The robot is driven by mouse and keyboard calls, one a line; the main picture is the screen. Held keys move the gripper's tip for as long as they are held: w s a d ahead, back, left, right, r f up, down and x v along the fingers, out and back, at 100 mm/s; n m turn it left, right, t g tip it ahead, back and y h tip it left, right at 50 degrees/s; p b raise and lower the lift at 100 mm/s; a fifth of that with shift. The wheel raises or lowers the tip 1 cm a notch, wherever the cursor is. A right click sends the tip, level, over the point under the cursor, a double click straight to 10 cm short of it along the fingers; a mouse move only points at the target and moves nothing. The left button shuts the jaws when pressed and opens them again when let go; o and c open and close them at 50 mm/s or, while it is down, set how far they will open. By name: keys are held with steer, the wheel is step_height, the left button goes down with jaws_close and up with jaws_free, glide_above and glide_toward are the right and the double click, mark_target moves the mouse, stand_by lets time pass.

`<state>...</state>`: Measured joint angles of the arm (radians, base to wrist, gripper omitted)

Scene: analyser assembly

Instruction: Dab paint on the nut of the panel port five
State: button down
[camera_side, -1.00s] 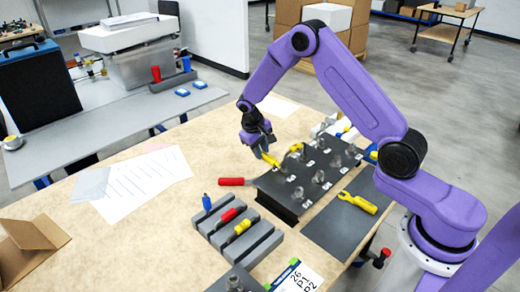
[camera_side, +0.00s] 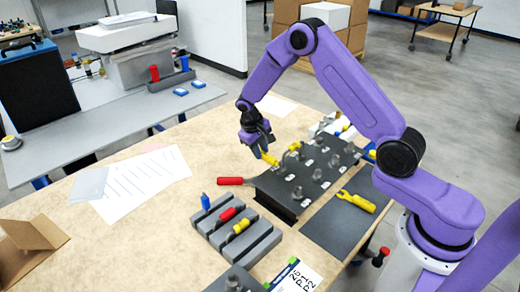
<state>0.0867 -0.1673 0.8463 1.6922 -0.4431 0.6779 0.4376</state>
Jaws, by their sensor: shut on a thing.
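The dark panel (camera_side: 284,196) lies on the table with several grey metal ports and nuts standing on it, each beside a small white label. The labels are too small to read, so I cannot tell which port is five. My gripper (camera_side: 262,147) is shut on a yellow pen-like tool (camera_side: 268,158), held tilted with its tip down at the panel's far left corner. I cannot tell whether the tip touches a nut. Another yellow piece (camera_side: 293,147) is at the panel's far edge.
A red-handled tool (camera_side: 231,181) lies left of the panel. A grey slotted rack (camera_side: 262,246) holds blue, red and yellow tools in front. A yellow wrench (camera_side: 357,201) lies on a dark mat (camera_side: 332,228) at right. Papers (camera_side: 145,185) cover the left table.

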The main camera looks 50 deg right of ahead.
steer(key=shift+w+r, duration=0.15)
steer(key=shift+w, duration=2.35)
step_height(320, 180, up, 10)
